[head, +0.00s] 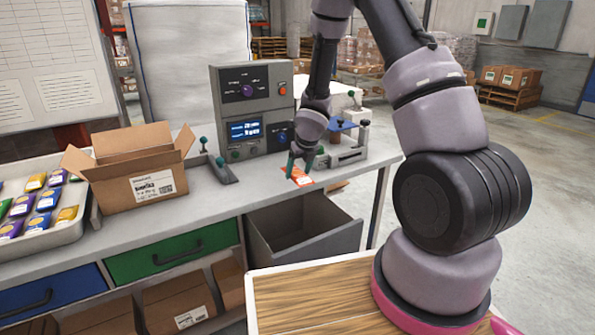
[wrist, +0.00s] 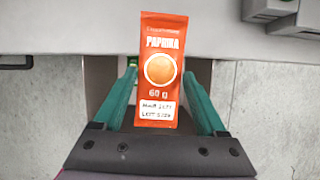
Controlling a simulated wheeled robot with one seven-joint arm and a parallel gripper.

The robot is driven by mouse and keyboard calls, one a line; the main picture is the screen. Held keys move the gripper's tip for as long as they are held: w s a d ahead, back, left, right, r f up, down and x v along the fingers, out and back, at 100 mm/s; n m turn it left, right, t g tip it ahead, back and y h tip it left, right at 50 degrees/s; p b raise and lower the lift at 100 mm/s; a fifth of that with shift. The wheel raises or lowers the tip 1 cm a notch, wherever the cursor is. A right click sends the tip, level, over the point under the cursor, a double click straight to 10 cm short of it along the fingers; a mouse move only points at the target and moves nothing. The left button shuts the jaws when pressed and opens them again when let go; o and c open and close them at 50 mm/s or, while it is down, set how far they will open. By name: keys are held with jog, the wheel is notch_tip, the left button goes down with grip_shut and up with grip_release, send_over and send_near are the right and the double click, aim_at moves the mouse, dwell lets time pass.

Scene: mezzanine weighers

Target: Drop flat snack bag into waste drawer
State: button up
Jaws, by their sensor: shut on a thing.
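My gripper (head: 301,164) is shut on a flat orange snack bag (head: 299,177) near the front edge of the bench. In the wrist view the bag (wrist: 158,70) lies between the two green fingers, its "PAPRIKA" label and a white sticker facing the camera. The grey waste drawer (head: 325,242) is pulled open under the bench, below the gripper in the head view. Its visible inside looks empty. The bag covers much of what lies beneath it in the wrist view, so the exact alignment over the drawer is unclear.
The bench (head: 235,205) carries a grey control console (head: 253,110), an open cardboard box (head: 140,170) and a tray (head: 80,222) of several coloured bags. A shut green drawer (head: 172,250) is left of the open one. A wooden top (head: 300,300) stands in front.

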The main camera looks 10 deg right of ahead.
jog(key=shift+a+f+n, duration=0.2)
jog(key=shift+a+n, duration=0.05)
jog(key=shift+n, duration=0.05)
jog(key=shift+f, duration=2.75)
jog(key=o, duration=1.3)
jog(key=shift+r, duration=0.1)
jog(key=v, duration=1)
jog(key=shift+s+d+r, duration=0.15)
jog(key=shift+s+r, duration=0.05)
jog(key=shift+r, duration=0.05)
